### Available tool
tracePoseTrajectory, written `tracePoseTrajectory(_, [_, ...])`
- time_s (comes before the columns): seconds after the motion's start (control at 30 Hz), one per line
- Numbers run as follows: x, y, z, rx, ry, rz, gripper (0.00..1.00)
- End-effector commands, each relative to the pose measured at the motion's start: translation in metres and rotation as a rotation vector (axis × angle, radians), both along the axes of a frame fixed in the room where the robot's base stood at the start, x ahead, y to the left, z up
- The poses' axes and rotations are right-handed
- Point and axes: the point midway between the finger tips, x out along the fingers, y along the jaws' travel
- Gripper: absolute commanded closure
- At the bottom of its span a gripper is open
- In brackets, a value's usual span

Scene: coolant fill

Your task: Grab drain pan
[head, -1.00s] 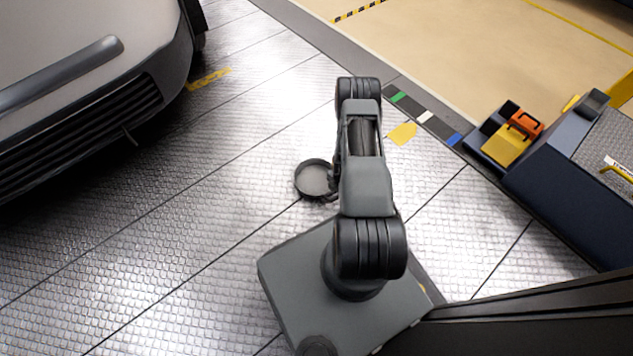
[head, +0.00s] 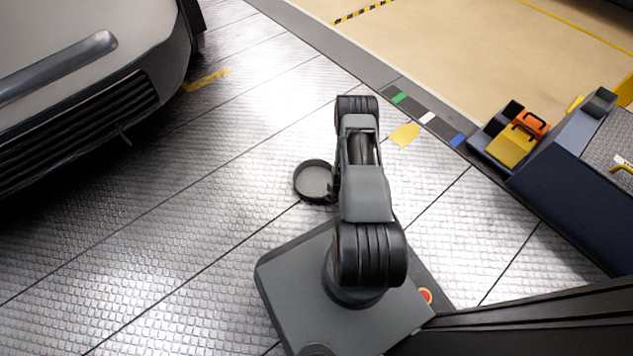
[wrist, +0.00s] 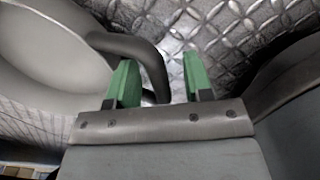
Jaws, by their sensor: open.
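The drain pan (head: 314,181) is a round, shallow dark-rimmed pan on the metal floor, just left of my arm in the head view. In the wrist view the pan (wrist: 50,50) fills the upper left, and its dark curved handle (wrist: 135,50) reaches toward my gripper. My gripper (wrist: 158,75) has two green fingers standing apart. The handle passes by the left finger, and part of it shows between the fingers. Whether it touches a finger I cannot tell. In the head view my arm hides the gripper's fingers.
A car (head: 90,80) stands at the left. A dark blue cabinet (head: 570,200) with yellow and orange items (head: 512,145) is at the right. A yellow marker (head: 404,134) lies on the floor beyond my arm. The floor around the pan's left side is clear.

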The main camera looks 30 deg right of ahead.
Motion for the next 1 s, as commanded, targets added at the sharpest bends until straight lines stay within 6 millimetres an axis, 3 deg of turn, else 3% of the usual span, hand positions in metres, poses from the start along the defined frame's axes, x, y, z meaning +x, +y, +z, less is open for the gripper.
tracePoseTrajectory(0.07, [0.0000, 0.0000, 0.0007, 0.000, 0.000, 0.000, 0.55])
tracePoseTrajectory(0.53, [0.0000, 0.0000, 0.0007, 0.000, 0.000, 0.000, 1.00])
tracePoseTrajectory(1.0, [0.0004, -0.0003, 0.0010, -0.001, -0.001, -0.001, 1.00])
